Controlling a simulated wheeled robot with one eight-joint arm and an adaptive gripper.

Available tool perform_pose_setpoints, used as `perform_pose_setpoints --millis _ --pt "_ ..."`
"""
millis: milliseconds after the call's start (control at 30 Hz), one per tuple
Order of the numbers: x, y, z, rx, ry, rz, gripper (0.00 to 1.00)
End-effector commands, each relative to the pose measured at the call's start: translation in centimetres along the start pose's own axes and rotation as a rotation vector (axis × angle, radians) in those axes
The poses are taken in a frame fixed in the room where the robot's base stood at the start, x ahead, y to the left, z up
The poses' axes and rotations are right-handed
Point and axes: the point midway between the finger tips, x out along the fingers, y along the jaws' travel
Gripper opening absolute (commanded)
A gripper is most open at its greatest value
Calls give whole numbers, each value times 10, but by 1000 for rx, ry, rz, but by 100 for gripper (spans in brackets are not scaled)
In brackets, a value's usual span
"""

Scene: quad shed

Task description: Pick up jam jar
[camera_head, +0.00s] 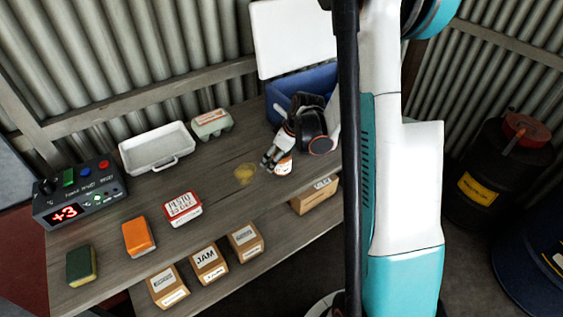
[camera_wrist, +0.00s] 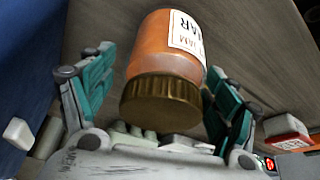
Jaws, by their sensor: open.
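The jam jar (camera_wrist: 165,55) has orange contents, a brown-gold lid and a white label reading "JAM JAR". In the wrist view it lies between the two teal fingers of my gripper (camera_wrist: 160,75), with a visible gap on the left and the right finger close to its side. In the head view, the jar (camera_head: 284,167) stands on the wooden bench, partly hidden behind my gripper (camera_head: 270,160). My gripper is open. Whether a finger touches the jar cannot be told.
A blue crate (camera_head: 274,94) stands right behind my gripper.

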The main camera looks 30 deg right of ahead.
Motion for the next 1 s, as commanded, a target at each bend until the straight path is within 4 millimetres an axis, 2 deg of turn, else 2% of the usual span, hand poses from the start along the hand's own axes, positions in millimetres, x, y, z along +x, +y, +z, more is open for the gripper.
perform_pose_setpoints --millis 167,400,433,467,500,767,1000 --pt "-1 0 0 0 0 0 79" --pt "-1 0 0 0 0 0 24" --pt "-1 0 0 0 0 0 18" --pt "-1 0 0 0 0 0 16" --pt "-1 0 0 0 0 0 10" --pt "-4 0 -1 0 0 0 10" --pt "-25 0 -10 0 0 0 10"
